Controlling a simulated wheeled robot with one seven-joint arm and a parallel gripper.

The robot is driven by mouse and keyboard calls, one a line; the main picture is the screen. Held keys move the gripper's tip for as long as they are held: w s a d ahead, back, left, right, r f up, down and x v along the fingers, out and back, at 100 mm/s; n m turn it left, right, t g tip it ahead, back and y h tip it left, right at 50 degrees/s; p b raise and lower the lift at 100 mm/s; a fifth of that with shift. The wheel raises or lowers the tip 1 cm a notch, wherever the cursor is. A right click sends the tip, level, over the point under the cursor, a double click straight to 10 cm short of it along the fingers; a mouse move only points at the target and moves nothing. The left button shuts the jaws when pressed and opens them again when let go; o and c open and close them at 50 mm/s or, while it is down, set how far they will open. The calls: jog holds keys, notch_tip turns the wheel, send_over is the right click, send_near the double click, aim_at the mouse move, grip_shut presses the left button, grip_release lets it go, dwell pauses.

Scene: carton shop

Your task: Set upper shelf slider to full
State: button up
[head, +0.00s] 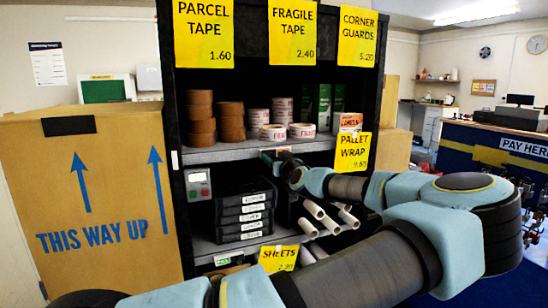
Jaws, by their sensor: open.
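The upper shelf (215,153) of the black rack holds tape rolls and boxes. A small strip with a green patch (268,151) shows at the edge beside the fingertips. It may be the slider's strip, but the slider knob and its setting are hidden or too small to make out.
A grey box with a red button (199,184) is on the rack's left side. Black labelled trays (243,212) and white rolls (322,216) sit below. Yellow PALLET WRAP (352,151) and SHEETS (278,258) signs hang close to my arm. A large carton (90,190) stands left.

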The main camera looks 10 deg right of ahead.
jog(key=shift+c, duration=0.4)
grip_shut()
dwell(0.9)
